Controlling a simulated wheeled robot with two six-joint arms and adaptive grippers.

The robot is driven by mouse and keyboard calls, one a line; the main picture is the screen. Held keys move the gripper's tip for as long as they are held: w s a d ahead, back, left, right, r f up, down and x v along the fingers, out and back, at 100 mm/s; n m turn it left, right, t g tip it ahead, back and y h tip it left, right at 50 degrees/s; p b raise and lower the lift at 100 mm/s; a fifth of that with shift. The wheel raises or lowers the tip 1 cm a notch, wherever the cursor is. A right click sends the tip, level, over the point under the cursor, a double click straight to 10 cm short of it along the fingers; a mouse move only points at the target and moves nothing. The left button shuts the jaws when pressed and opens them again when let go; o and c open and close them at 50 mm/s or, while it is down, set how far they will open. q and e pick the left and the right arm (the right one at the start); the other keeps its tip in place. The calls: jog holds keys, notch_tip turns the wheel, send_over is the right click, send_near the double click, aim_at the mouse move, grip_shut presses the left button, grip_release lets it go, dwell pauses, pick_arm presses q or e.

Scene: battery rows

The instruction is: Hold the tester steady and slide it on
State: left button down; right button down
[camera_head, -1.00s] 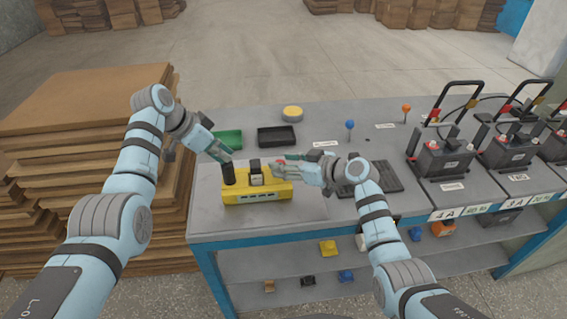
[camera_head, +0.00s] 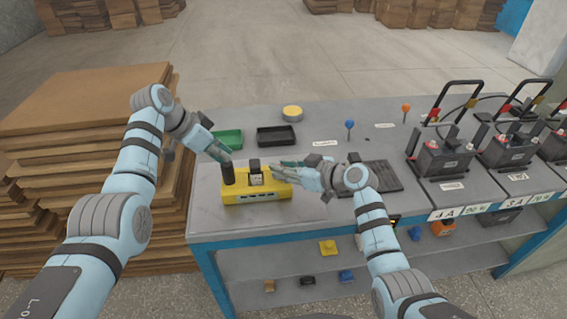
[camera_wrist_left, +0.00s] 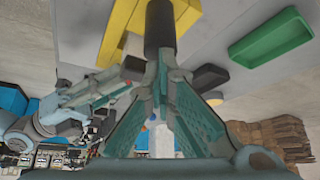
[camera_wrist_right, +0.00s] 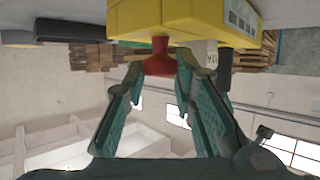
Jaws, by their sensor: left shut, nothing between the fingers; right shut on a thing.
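The yellow tester (camera_head: 270,194) lies on the near left of the grey bench, with an upright black post (camera_head: 229,174) at its left end and a pale dial block (camera_head: 256,179) on top. My left gripper (camera_head: 228,156) is shut and empty, its fingertips at the top of the post; the left wrist view shows the post (camera_wrist_left: 160,28) just past the tips. My right gripper (camera_head: 274,168) is at the tester's right end. In the right wrist view its fingers are shut on a red knob (camera_wrist_right: 157,62) on the yellow body (camera_wrist_right: 180,18); the head view hides the knob.
A green tray (camera_head: 229,139), a black tray (camera_head: 276,136) and a yellow disc (camera_head: 292,112) lie behind. A dark ridged pad (camera_head: 384,177) is right of my right gripper. Batteries (camera_head: 445,158) stand further right. Stacked boards (camera_head: 85,95) rise left of the bench.

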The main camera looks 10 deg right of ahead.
pick_arm(q)
jog(key=shift+s+f, duration=0.25)
jog(key=shift+f, duration=0.05)
pick_arm(e)
jog(key=s, duration=0.2)
jog(key=shift+s, duration=0.35)
jog(key=shift+a, duration=0.1)
jog(key=c, duration=1.3)
grip_release()
jog(key=shift+c, duration=0.2)
jog(key=v, duration=1.2)
pick_arm(q)
jog(key=shift+r, duration=0.15)
pick_arm(e)
jog(key=shift+s+r, duration=0.1)
jog(key=shift+r, duration=0.15)
